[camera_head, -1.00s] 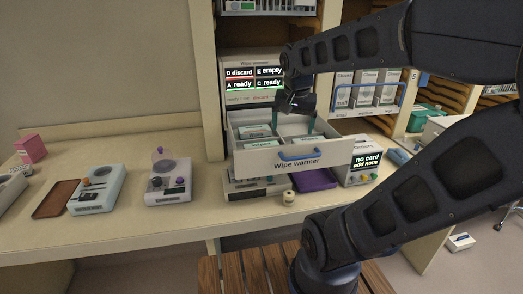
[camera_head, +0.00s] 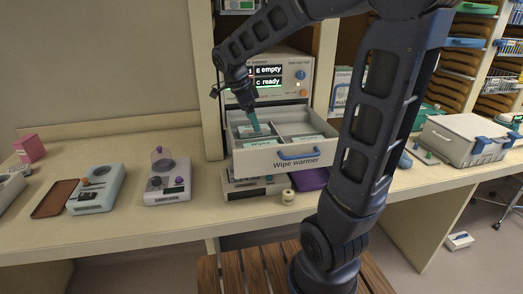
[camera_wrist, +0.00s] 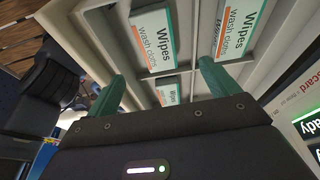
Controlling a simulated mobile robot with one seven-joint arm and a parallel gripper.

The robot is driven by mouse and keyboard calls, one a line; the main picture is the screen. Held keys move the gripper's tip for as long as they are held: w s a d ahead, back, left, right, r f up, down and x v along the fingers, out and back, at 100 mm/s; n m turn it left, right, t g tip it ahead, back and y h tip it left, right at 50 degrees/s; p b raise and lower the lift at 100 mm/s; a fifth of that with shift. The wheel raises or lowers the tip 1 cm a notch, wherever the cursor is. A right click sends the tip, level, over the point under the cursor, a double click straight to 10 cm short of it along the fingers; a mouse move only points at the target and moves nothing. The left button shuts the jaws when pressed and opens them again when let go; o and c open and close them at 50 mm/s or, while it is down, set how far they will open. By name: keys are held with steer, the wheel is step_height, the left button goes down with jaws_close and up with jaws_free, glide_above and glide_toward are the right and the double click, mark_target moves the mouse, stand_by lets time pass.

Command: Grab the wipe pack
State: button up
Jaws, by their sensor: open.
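The wipe warmer drawer (camera_head: 330,131) is pulled open, with a blue handle on its front. White and green wipe packs lie in its divided compartments, one at the front left (camera_head: 262,143) and one at the right (camera_head: 305,138). My gripper (camera_head: 254,124) points down over the left part of the drawer. In the wrist view my gripper (camera_wrist: 160,85) has its green fingers apart, with nothing held between them.
The warmer's display (camera_head: 268,78) shows "E empty" and "C ready"; my arm hides its left part. A white device with a purple knob (camera_head: 167,182) and a grey-lidded box (camera_head: 465,138) stand on the counter. A purple item (camera_head: 311,179) lies below the drawer.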

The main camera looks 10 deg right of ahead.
glide_above(260, 144)
steer(key=a, duration=0.1)
steer(key=f, duration=0.5)
steer(key=shift+s+a+f, duration=0.15)
steer(key=shift+s+a, duration=0.05)
steer(key=shift+s, duration=0.15)
steer(key=shift+x, duration=2.6)
steer(key=shift+s+a, duration=0.1)
steer(key=shift+s, duration=0.1)
steer(key=c, duration=1.1)
